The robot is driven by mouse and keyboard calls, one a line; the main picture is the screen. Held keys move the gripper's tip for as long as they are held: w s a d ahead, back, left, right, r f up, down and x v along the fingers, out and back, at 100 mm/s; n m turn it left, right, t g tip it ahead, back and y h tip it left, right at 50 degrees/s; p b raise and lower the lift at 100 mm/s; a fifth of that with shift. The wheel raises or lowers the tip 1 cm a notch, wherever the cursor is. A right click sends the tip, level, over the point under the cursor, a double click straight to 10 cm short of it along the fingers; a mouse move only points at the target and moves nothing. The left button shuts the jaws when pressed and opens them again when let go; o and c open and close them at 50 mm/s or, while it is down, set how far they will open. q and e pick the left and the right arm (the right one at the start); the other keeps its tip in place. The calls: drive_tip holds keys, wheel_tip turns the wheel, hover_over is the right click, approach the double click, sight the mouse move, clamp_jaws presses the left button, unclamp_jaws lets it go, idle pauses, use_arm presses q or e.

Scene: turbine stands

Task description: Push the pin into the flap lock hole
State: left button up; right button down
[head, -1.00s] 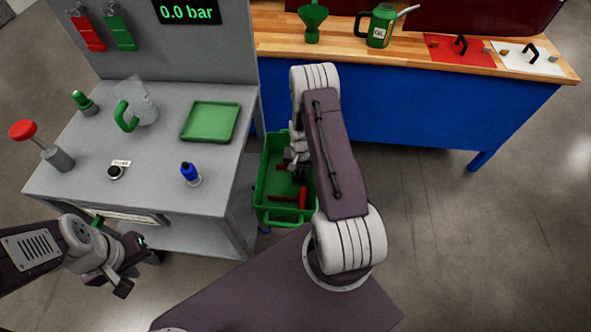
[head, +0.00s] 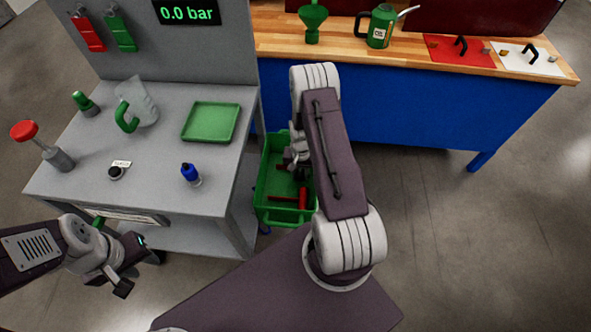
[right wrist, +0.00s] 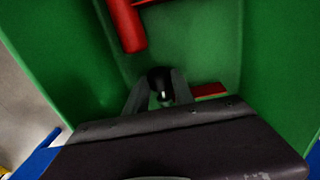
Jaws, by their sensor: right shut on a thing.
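My right gripper (head: 296,158) is low inside the green crate (head: 266,205), partly hidden behind my own arm in the head view. In the right wrist view its two grey fingers (right wrist: 161,97) are shut on a small part with a black round head and a bright metal shank (right wrist: 160,82). This may be the pin, but I cannot tell for sure. The green crate wall (right wrist: 270,60) surrounds it. I cannot make out a flap lock hole in either view. My left gripper (head: 134,268) hangs low in front of the grey bench, and its jaw state is unclear.
A red bar (right wrist: 127,25) lies in the crate near my right gripper. A blue workbench (head: 400,115) stands behind. Floor at right is clear.

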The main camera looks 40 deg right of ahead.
wheel_tip(320, 180, up, 12)
drive_tip(key=p, duration=0.9)
drive_tip(key=shift+f, duration=0.15)
idle(0.5)
